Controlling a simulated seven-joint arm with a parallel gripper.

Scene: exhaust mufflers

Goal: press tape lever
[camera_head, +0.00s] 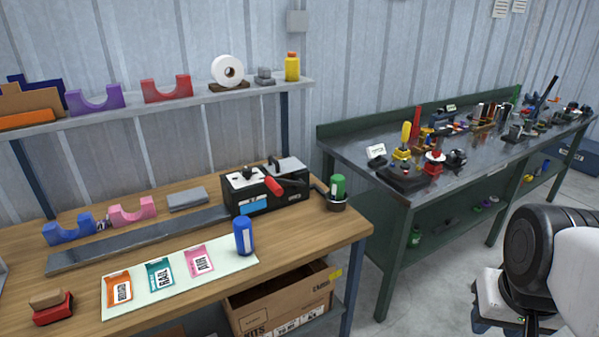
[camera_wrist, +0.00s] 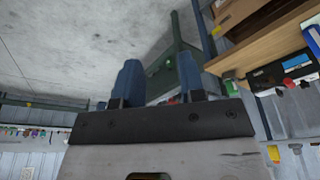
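The tape machine (camera_head: 262,195), a black box with a blue label and a grey top, stands at the right end of the wooden bench. Its lever with a red grip (camera_head: 274,185) sticks out on the front side. In the wrist view, the machine (camera_wrist: 265,81) shows at the right edge, with the red grip (camera_wrist: 288,82) on it. My gripper (camera_wrist: 157,70) has two blue fingers standing apart with nothing between them. In the head view my arm is at the lower right, over the floor and well away from the lever; its fingertips cannot be made out there.
The wooden bench (camera_head: 338,228) holds a green-topped holder (camera_head: 337,193) right of the machine and a blue bottle (camera_head: 243,237) in front. A cardboard box (camera_head: 282,302) sits below. A cluttered green-framed table (camera_head: 340,142) stands to the right. Floor between bench and my arm is open.

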